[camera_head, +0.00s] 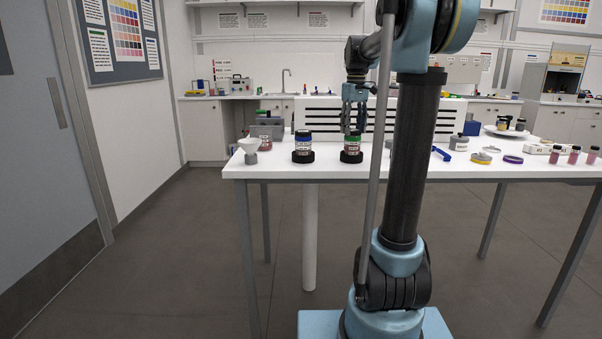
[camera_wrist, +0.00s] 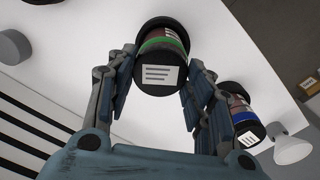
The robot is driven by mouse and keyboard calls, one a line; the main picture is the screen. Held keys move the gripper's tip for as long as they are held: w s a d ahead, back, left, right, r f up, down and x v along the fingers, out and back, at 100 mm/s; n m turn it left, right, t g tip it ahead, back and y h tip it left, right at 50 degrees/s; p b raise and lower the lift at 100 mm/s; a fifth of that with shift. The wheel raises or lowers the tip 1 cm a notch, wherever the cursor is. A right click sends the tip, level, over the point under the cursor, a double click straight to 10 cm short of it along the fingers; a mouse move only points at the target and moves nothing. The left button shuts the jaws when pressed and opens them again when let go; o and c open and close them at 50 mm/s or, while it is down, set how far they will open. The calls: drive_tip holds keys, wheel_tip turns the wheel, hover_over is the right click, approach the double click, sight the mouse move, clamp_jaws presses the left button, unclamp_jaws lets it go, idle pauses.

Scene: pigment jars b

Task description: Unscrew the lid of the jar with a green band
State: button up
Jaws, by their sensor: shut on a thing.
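The jar with a green band (camera_head: 351,147) stands upright in a black base on the white table, in front of my gripper (camera_head: 354,128). Its black lid (camera_wrist: 158,78), with a white label on top, faces the camera in the wrist view. The green band (camera_wrist: 163,45) shows just beyond the lid.
A jar with a blue band (camera_head: 303,146) stands in its own black base to the left. A white funnel (camera_head: 249,147) is farther left, with a grey crate (camera_head: 272,133) behind.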

sight(352, 130)
drive_tip(key=shift+r, duration=1.95)
drive_tip(key=shift+a, duration=0.1)
